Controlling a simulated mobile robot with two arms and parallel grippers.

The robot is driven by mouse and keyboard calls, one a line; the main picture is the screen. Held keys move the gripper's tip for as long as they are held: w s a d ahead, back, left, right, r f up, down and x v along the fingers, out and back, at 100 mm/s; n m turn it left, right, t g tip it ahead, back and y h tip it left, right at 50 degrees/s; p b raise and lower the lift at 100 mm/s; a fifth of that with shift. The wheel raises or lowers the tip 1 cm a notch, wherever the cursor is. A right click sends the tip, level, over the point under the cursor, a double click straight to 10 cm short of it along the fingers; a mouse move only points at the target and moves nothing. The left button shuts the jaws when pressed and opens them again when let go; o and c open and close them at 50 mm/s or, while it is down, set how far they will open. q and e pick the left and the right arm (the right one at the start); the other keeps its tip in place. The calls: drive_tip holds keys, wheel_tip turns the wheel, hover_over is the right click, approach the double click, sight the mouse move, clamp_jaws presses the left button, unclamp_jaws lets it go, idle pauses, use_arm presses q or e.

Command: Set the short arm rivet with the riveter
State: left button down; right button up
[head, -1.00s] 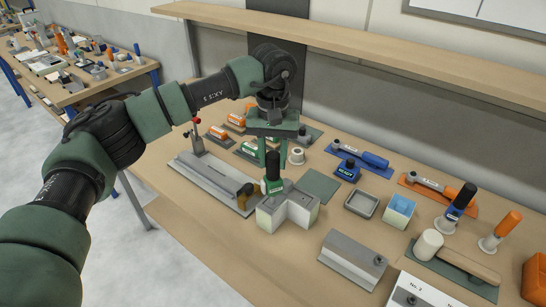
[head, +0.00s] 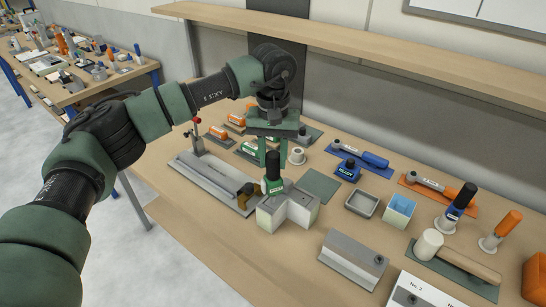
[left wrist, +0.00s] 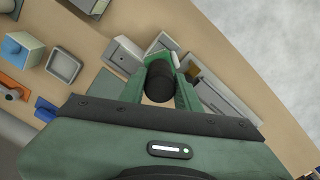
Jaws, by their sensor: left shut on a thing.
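A riveter (head: 273,184), a green upright tool with a black top, stands over the back left part of a pale grey L-shaped block (head: 300,208). My left gripper (head: 265,160) points down from above and is shut on the riveter's upper part. In the left wrist view, the black top (left wrist: 160,82) sits between the two green fingers, with the L-shaped block (left wrist: 124,54) beyond it. The riveter looks upright. Its lower tip and any rivet under it are hidden, so I cannot tell whether it touches. My right gripper is not in view.
A long grey fixture (head: 210,182) lies close to the left of the block. A wooden shelf (head: 370,50) runs above the back.

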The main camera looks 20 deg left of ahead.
use_arm(q)
drive_tip(key=shift+s+f, duration=0.1)
drive_tip(key=shift+f, duration=0.05)
drive_tip(key=shift+w+r+p, duration=0.2)
drive_tip(key=shift+r+p, duration=0.45)
drive_tip(key=shift+r, duration=0.4)
drive_tip(key=shift+r+p, duration=0.4)
drive_tip(key=shift+r, duration=0.6)
drive_tip(key=shift+r+p, duration=1.85)
drive_tip(key=shift+r, duration=1.25)
drive_tip(key=shift+f, duration=0.15)
